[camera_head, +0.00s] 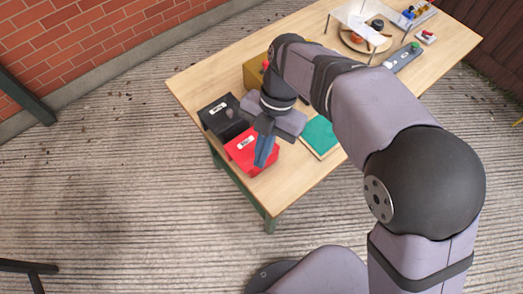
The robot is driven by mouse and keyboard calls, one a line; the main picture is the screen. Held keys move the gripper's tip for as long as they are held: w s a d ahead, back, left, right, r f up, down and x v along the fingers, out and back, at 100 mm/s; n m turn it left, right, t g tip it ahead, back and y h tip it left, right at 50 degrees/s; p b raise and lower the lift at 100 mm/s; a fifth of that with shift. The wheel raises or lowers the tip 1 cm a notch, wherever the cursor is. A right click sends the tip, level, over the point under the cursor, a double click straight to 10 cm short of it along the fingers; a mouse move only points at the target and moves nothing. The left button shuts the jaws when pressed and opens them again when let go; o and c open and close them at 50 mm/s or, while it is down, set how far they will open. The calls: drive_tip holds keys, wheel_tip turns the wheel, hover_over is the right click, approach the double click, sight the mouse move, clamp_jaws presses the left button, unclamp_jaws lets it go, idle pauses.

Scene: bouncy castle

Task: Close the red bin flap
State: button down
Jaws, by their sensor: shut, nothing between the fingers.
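The red bin (244,150) stands near the front left edge of the wooden table. Its red top surface shows with a small white label on it; I cannot tell from this view how far the flap stands open. My gripper (263,160) points down over the right part of the red bin, with its fingers together and empty. It hides part of the bin's right side. I cannot tell whether the fingertips touch the bin.
A black bin (222,117) with a white label stands just behind the red one. A yellow box (255,72) is farther back. A teal book (320,135) lies to the right. The table (300,182) is bare at its front edge. A clear-topped stand (358,24) is at the far end.

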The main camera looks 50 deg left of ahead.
drive_tip(key=s+a+v, duration=0.1)
drive_tip(key=v, duration=0.7)
drive_tip(key=shift+a+r, duration=0.25)
drive_tip(key=shift+r, duration=0.05)
drive_tip(key=w+d+m+t+y+p, duration=0.2)
drive_tip(key=w+d+m+p, duration=0.4)
drive_tip(key=w+d+m, duration=1.3)
drive_tip(key=s+d+f+m+t+p, duration=0.1)
drive_tip(key=s+d+m+p, duration=0.1)
drive_tip(key=d+m, duration=0.8)
drive_tip(key=s+d+m+p, duration=0.2)
drive_tip(key=s+d+m, duration=0.3)
drive_tip(key=d+m, duration=0.6)
drive_tip(key=d, duration=0.3)
drive_tip(key=shift+f+t+h, duration=0.3)
drive_tip(key=shift+f+t, duration=0.1)
